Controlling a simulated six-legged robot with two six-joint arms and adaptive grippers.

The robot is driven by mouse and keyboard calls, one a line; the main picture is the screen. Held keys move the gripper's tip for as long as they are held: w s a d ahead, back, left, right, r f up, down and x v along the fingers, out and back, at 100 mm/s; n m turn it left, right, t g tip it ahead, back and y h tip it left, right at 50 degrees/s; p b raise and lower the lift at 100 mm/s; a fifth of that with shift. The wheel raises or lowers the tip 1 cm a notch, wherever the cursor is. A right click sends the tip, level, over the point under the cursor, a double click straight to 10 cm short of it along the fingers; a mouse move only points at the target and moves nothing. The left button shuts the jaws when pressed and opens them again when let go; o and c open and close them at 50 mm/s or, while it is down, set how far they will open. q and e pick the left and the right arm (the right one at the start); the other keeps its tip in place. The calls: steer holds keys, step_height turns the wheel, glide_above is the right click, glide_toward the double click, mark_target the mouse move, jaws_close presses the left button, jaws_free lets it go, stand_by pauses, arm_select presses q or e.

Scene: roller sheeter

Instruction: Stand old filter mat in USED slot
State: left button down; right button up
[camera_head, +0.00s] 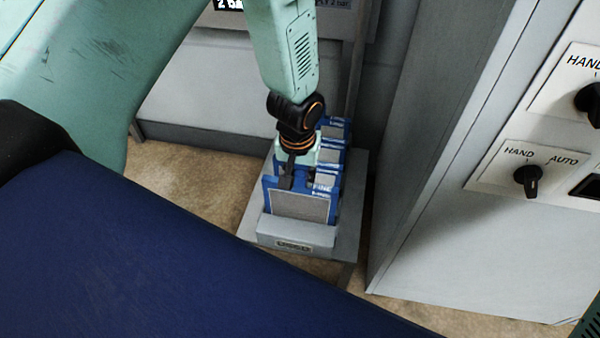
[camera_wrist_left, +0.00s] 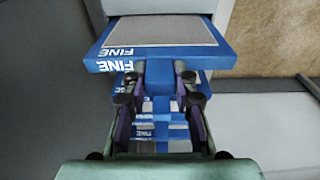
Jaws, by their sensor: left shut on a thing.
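A blue-framed filter mat with a grey face (camera_head: 298,206) stands upright at the front of a grey slotted rack (camera_head: 296,234). Its lower edge is hidden behind the rack's front wall, so I cannot tell how deep it sits. My left gripper (camera_head: 290,178) reaches down from above and is shut on the top edge of this mat. In the left wrist view the same mat (camera_wrist_left: 160,32) reads "FINE", with the gripper fingers (camera_wrist_left: 160,78) at its edge. The rack's front plate is too small to read. My right gripper is not in view.
Several more blue-framed mats (camera_head: 333,132) stand in the rack behind the held one. A grey cabinet panel with HAND/AUTO knobs (camera_head: 528,180) rises to the right of the rack. Speckled tan floor (camera_head: 190,188) lies left of the rack.

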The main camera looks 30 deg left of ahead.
arm_select(q)
steer(key=shift+f+b, duration=0.45)
steer(key=shift+f, duration=0.5)
steer(key=c, duration=1)
jaws_free()
steer(key=r, duration=0.4)
steer(key=s+r, duration=0.1)
steer(key=r, duration=0.6)
steer(key=shift+s+d+r, duration=0.2)
steer(key=shift+s+r, duration=0.15)
steer(key=shift+r, duration=0.05)
